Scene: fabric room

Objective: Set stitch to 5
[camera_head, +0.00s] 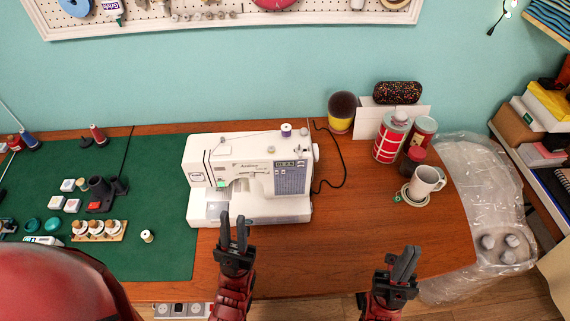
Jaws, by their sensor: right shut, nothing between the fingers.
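A white sewing machine (238,150) stands upright at the middle of the table. Its front has a grey panel (290,180) printed with small stitch marks, with small dark windows or controls (285,164) along its top. A round handwheel (316,152) is at its right end. The stitch setting is too small to read. My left gripper (233,218) is open and empty, with its fingers upward in front of the machine's base, left of the panel. My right gripper (406,252) is shut and empty at the table's front edge, well right of the machine.
A green mat (160,215) with spools and small sewing items lies on the left. A mug (425,182), canisters (390,140) and clear plastic wrap (475,190) are on the right. A black cable (333,183) runs right of the machine. The wooden table (355,230) between the grippers is clear.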

